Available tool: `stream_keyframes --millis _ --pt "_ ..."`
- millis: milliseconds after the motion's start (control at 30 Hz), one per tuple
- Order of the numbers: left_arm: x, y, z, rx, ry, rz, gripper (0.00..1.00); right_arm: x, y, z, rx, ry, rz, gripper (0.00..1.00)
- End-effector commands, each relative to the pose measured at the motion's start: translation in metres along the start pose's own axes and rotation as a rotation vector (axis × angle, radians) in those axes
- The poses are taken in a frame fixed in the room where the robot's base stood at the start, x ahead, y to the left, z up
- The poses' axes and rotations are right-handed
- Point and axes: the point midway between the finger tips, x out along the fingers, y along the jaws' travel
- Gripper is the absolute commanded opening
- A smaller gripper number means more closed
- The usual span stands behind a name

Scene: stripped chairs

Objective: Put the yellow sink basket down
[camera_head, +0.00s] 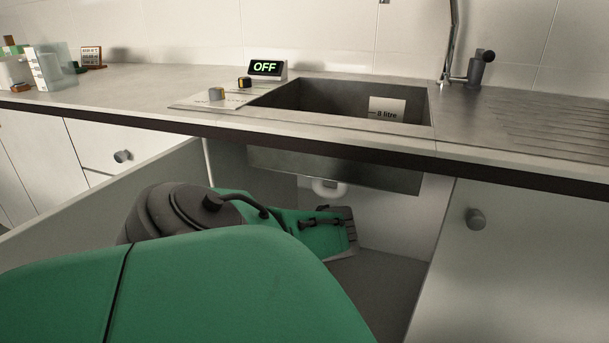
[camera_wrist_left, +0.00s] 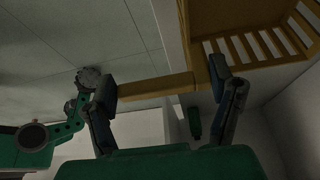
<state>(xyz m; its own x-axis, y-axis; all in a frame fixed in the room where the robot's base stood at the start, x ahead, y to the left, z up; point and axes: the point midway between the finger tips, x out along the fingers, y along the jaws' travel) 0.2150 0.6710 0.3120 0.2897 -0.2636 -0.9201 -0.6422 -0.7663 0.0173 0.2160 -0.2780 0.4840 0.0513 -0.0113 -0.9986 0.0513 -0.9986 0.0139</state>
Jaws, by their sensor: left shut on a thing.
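The yellow sink basket (camera_wrist_left: 238,14) shows at the upper right of the left wrist view, with slatted sides and partly cut off by the frame. My left gripper (camera_wrist_left: 160,86) is shut on its yellow bar, which runs between the two dark fingers. What lies under the basket is not clear. In the head view my green left arm reaches into the open space under the sink (camera_head: 345,100); the basket and fingertips are hidden there. My right gripper is in neither view.
The sink's underside and a white drain pipe (camera_head: 325,187) hang above the arm. A cabinet door (camera_head: 520,260) stands at right, a pale panel (camera_head: 90,210) at left. A display reading OFF (camera_head: 266,68) and two small knobs sit on the counter.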

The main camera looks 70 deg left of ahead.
Motion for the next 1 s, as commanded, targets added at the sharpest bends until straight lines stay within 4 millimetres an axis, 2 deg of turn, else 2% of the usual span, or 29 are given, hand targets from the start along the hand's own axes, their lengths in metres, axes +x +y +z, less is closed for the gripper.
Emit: stream_keyframes --millis 33,100,267,467,500,767,967,1000 --pt "0.014 0.0 0.007 0.002 0.0 0.002 0.35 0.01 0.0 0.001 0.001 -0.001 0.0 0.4" --pt "0.024 -0.002 0.012 -0.001 0.003 0.003 0.35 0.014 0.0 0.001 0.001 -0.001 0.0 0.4" --pt "0.036 -0.004 0.019 -0.003 0.008 0.007 0.35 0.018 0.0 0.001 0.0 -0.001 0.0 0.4" --pt "0.063 -0.003 0.03 -0.002 0.008 0.009 0.35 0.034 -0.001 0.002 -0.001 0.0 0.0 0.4" --pt "0.066 -0.003 0.031 -0.002 0.007 0.008 0.29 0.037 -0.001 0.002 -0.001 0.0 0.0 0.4" --pt "0.065 -0.003 0.029 -0.002 0.004 0.005 0.27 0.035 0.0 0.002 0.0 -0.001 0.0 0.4" --pt "0.072 -0.004 0.034 -0.004 0.007 0.008 0.27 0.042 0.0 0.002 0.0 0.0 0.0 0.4" --pt "0.071 -0.003 0.033 -0.004 0.007 0.008 0.87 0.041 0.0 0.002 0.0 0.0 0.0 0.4"
